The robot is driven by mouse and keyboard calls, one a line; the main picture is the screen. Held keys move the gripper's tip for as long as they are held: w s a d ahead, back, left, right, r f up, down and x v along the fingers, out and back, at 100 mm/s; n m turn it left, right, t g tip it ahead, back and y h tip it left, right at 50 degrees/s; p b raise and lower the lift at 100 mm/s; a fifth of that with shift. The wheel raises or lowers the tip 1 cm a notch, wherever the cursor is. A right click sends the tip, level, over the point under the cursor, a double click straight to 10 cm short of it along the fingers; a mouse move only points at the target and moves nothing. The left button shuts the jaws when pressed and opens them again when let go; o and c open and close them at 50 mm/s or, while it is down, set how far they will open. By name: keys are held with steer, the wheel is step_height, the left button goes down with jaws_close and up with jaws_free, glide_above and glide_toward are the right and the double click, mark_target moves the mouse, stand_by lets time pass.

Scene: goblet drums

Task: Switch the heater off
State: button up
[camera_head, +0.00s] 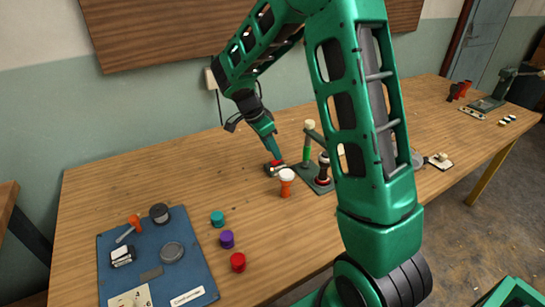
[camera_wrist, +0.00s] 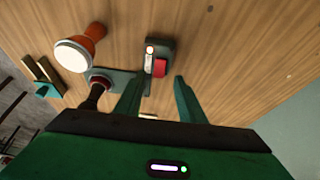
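The red rocker also shows in the head view (camera_head: 276,163), right below my gripper. I take this for the heater's switch; I cannot make out the heater itself for certain. My gripper (camera_wrist: 160,82) is open, with a gap between its two green fingers and nothing held. In the head view my gripper (camera_head: 274,150) points down over the box; whether it touches is unclear.
An orange goblet drum with a white head (camera_head: 287,177) stands close beside the switch box. A green stand (camera_head: 308,176) with a dark drum is to its right. A blue mat (camera_head: 190,270) with parts lies at left. Teal, purple (camera_head: 227,239) and red pots stand near it.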

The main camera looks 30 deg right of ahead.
mark_target(275, 161)
steer(key=shift+x, duration=1.95)
steer(key=shift+c, duration=0.2)
jaws_close()
steer(key=shift+d, duration=0.1)
steer(key=shift+d+r+y, duration=0.1)
steer(key=shift+d+y, duration=0.25)
steer(key=shift+y, duration=0.75)
steer(key=shift+d+y, duration=0.15)
steer(key=shift+y, duration=0.55)
steer(key=shift+d+y, duration=0.15)
steer(key=shift+y, duration=0.55)
